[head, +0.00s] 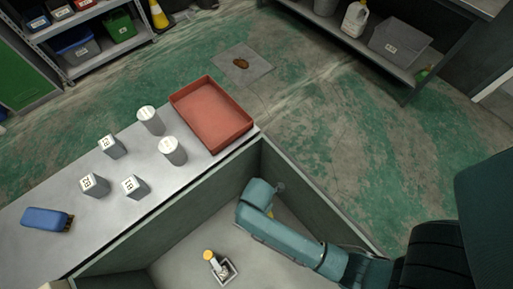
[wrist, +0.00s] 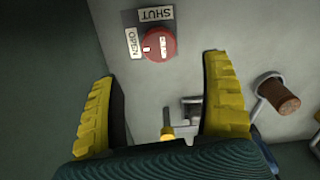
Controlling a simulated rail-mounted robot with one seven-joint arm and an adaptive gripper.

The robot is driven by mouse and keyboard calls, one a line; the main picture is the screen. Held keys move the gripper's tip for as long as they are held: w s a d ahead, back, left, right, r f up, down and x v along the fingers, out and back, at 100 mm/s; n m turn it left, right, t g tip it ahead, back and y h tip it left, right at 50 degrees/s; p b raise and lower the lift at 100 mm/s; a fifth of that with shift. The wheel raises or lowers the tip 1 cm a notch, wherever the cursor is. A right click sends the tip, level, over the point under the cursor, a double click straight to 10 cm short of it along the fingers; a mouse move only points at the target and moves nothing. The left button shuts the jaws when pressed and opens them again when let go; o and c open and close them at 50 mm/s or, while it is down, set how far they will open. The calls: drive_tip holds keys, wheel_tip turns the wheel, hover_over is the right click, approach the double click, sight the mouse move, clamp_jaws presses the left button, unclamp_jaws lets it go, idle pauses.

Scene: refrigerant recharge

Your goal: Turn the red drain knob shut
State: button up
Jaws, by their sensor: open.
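The red drain knob (wrist: 160,43) is in the wrist view, round, on a grey panel. A white "SHUT" label (wrist: 155,14) sits above it and a white "OPEN" label (wrist: 133,43) to its left. A small white mark on the knob's left side lies toward the OPEN label. My gripper (wrist: 158,69) is open, with yellow ridged fingers spread to either side below the knob. The knob lies ahead between the fingertip lines, apart from both fingers. The knob does not show in the head view.
In the wrist view, a brown cork-like piece (wrist: 279,96) in a wire loop is right of the right finger. A yellow-topped part (wrist: 167,124) and metal bracket show between the fingers. In the head view, a bench holds a red tray (head: 238,137), several canisters and a blue object (head: 45,219).

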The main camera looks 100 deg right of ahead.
wheel_tip(320, 180, down, 10)
drive_tip(key=b, duration=0.4)
drive_tip(key=shift+w, duration=0.1)
drive_tip(key=shift+r, duration=0.1)
drive_tip(key=c, duration=1.2)
drive_tip(key=shift+c, duration=0.2)
